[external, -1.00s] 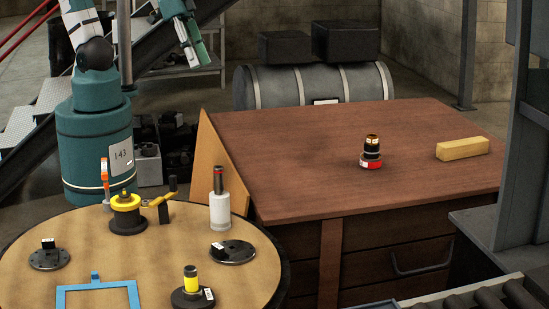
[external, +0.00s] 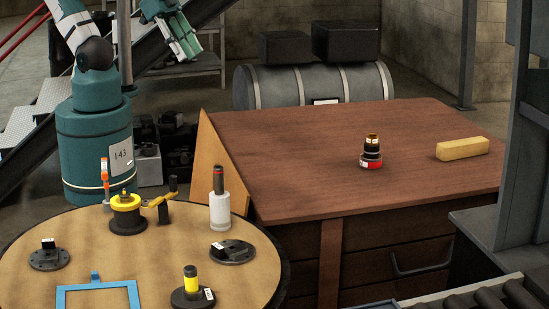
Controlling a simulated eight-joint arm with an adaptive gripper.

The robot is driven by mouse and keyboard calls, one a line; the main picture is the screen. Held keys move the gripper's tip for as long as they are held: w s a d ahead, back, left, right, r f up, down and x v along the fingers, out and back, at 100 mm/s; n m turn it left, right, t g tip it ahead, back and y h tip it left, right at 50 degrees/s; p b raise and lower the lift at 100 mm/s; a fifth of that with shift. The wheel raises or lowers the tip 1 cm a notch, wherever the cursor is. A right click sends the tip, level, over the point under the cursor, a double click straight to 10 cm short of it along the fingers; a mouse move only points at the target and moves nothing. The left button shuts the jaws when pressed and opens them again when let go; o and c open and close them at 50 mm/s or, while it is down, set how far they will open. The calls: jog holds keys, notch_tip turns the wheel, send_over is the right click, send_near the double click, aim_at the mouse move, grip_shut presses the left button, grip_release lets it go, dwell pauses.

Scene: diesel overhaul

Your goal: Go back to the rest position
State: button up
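My teal and white arm stands at the left behind the round table and runs up out of the picture. The end of my arm, with my gripper (external: 184,42), hangs down from the top edge right of the column. It is small and its fingers cannot be made out, so I cannot tell if it is open or shut. No object shows in it. It is well clear of both tables.
The round table (external: 112,262) holds a yellow spool (external: 127,212), a white cylinder (external: 220,210), dark flanged parts and a blue frame (external: 98,287). The brown workbench (external: 290,150) holds a black-and-red part (external: 371,154) and a yellow block (external: 462,148). A grey tank stands behind.

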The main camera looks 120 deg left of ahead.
jog(key=shift+f+b, duration=1.5)
dwell(0.3)
